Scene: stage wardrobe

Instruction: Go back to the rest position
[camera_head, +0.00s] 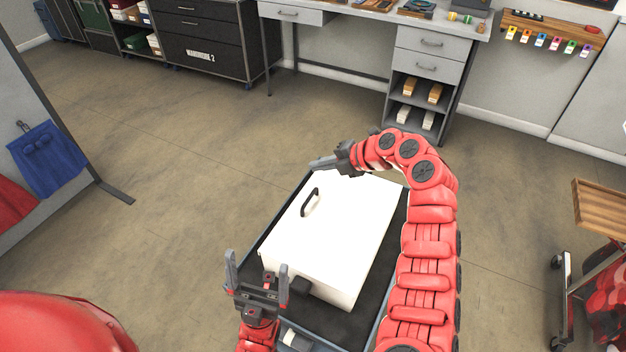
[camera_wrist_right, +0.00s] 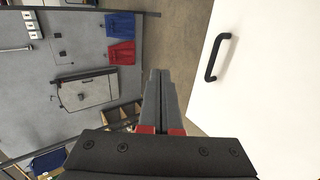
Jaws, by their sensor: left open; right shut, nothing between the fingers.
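My left gripper (camera_head: 256,272) is open and empty, at the near left edge of a white case (camera_head: 335,240). My right arm curves in from the right and over the far end of the case. My right gripper (camera_head: 322,163) is shut and empty, just beyond the case's far left corner. In the right wrist view its closed fingers (camera_wrist_right: 160,88) point up in the picture, with the white case and its black handle (camera_wrist_right: 217,57) to their right.
The case lies on a dark tray-like platform (camera_head: 384,262). A grey desk (camera_head: 420,42) and black drawers (camera_head: 205,45) stand at the back. A panel with blue cloth (camera_head: 48,160) is at the left, a wooden-topped cart (camera_head: 600,210) at the right. The floor between is clear.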

